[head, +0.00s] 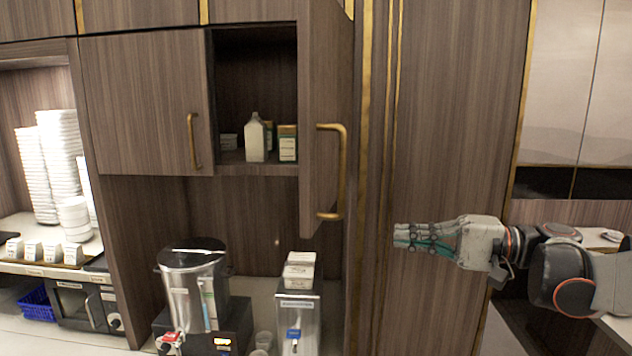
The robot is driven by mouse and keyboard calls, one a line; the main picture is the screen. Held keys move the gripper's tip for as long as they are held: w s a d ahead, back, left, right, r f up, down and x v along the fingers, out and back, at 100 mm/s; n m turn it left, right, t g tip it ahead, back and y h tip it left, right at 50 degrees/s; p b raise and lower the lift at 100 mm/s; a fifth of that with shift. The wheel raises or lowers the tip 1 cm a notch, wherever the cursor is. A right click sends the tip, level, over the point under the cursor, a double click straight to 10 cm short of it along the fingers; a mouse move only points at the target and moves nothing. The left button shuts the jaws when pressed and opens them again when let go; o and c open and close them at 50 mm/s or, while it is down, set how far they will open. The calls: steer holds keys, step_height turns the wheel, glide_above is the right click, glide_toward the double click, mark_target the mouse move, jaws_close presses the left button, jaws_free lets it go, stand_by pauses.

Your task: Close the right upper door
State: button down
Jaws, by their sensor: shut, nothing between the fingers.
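The right upper door (320,120) is dark wood and stands swung open, roughly edge-on to me. Its brass handle (342,172) is on the side facing right. The open cupboard (254,80) behind it holds a white bottle (255,138) and small cartons (287,142). My gripper (398,236) is shut and empty, to the right of the door and a little lower than its handle. It points left and appears apart from the door.
The left upper door (145,100) is shut. Below stand a steel urn (195,285) and a steel dispenser (299,315) with boxes (299,270) on top. Stacked white dishes (60,150) are at far left. A tall wood panel (455,100) rises behind my gripper.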

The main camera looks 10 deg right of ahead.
mark_target(340, 217)
steer(key=p+x, duration=0.1)
steer(key=x, duration=0.3)
steer(key=r+p+x, duration=0.1)
steer(key=x, duration=0.3)
steer(key=r+p+x, duration=0.1)
steer(key=p+x, duration=0.1)
steer(key=x, duration=0.2)
steer(key=shift+w+a+r, duration=0.15)
steer(key=shift+a, duration=0.1)
